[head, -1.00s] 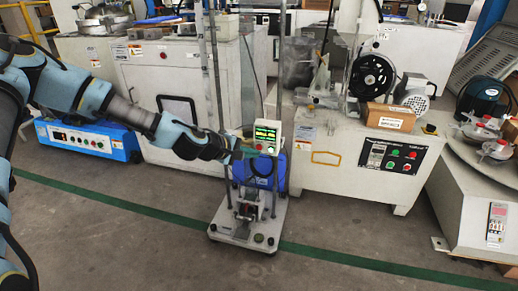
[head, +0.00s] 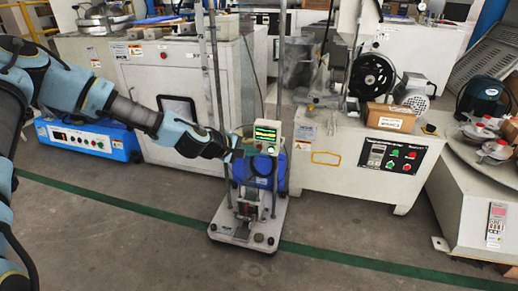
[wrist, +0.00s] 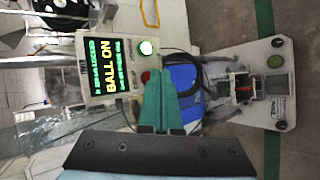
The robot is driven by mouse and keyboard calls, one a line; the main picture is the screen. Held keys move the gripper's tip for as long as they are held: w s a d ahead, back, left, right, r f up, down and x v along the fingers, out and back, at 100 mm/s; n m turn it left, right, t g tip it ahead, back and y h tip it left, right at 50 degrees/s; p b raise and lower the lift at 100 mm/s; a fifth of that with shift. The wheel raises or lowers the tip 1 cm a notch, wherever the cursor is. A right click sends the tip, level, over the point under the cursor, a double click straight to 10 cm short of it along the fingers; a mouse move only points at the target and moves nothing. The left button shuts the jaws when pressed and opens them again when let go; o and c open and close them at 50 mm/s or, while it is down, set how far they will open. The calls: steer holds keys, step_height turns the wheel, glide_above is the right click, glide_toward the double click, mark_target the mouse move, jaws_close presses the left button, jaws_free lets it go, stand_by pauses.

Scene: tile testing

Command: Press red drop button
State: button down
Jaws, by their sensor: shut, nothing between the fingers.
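The control box (head: 267,134) with a lit display stands on the drop-test rig. In the wrist view its screen (wrist: 107,68) reads "BALL ON". A bright white-green lit button (wrist: 145,47) sits beside the screen. The red button (wrist: 146,77) is beside it, partly hidden by my fingertips. My gripper (wrist: 158,76) has its teal fingers together, empty, with the tips close to the red button. I cannot tell whether they touch it.
The rig's base plate (head: 225,232) stands on the floor across a green line. A blue part (head: 262,168) and a black cable (wrist: 185,58) lie behind the fingers. Tall thin posts (head: 213,70) rise near my arm. A grey machine (head: 350,150) stands to the right.

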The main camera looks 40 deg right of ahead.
steer(key=shift+w+d, duration=0.25)
steer(key=shift+d, duration=0.1)
stand_by(0.4)
steer(key=shift+s+a, duration=0.1)
steer(key=shift+a, duration=0.05)
steer(key=shift+s+a+p, duration=0.3)
steer(key=shift+s+a, duration=0.05)
steer(key=shift+a, duration=0.25)
steer(key=s+a, duration=0.1)
steer(key=a, duration=0.1)
steer(key=s+a+p, duration=0.1)
steer(key=a, duration=0.1)
steer(key=shift+s+a, duration=0.1)
steer(key=shift+s, duration=0.25)
stand_by(0.3)
stand_by(0.7)
